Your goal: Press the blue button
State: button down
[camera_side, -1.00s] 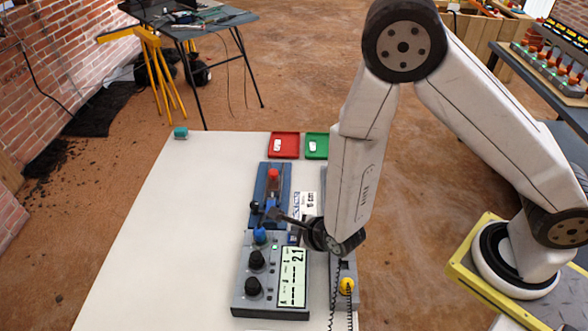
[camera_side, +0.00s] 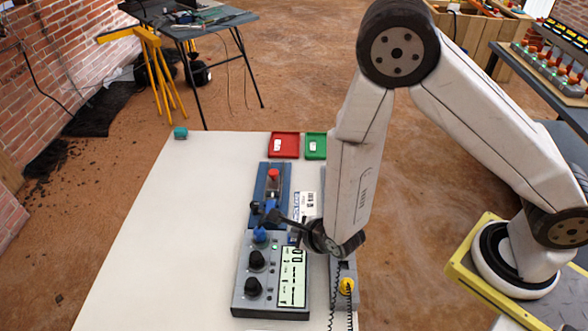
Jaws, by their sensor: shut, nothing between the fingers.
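A rounded blue part (camera_side: 260,236) stands at the far left edge of the grey meter (camera_side: 242,290). A second small blue part (camera_side: 270,206) shows just above it, close to the tip of my gripper (camera_side: 276,215). The picture is too small to tell which of these is the blue button. My gripper is shut, with nothing in it, and reaches left from my wrist over the gap between the meter and the blue base. I cannot tell whether its tip touches anything. The meter's lit display (camera_side: 292,277) reads about 0.0.
A blue base (camera_side: 261,185) with a red knob (camera_side: 273,175) lies behind the meter. A red tray (camera_side: 285,139) and a green tray (camera_side: 316,139) stand at the back. A yellow button (camera_side: 347,286) is at the right. The table's left side (camera_side: 170,230) is clear.

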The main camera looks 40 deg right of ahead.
jog(key=shift+r, duration=0.75)
jog(key=shift+r, duration=2.5)
jog(key=s+d+r+n+g, duration=0.3)
jog(key=d+n, duration=0.4)
jog(key=n, duration=0.6)
jog(key=s+d+r+n+g, duration=0.3)
jog(key=d+r+n, duration=0.3)
jog(key=n, duration=0.8)
jog(key=shift+s+d+r+n+g, duration=0.15)
jog(key=shift+s+d+n+g, duration=0.15)
jog(key=shift+s+d, duration=0.5)
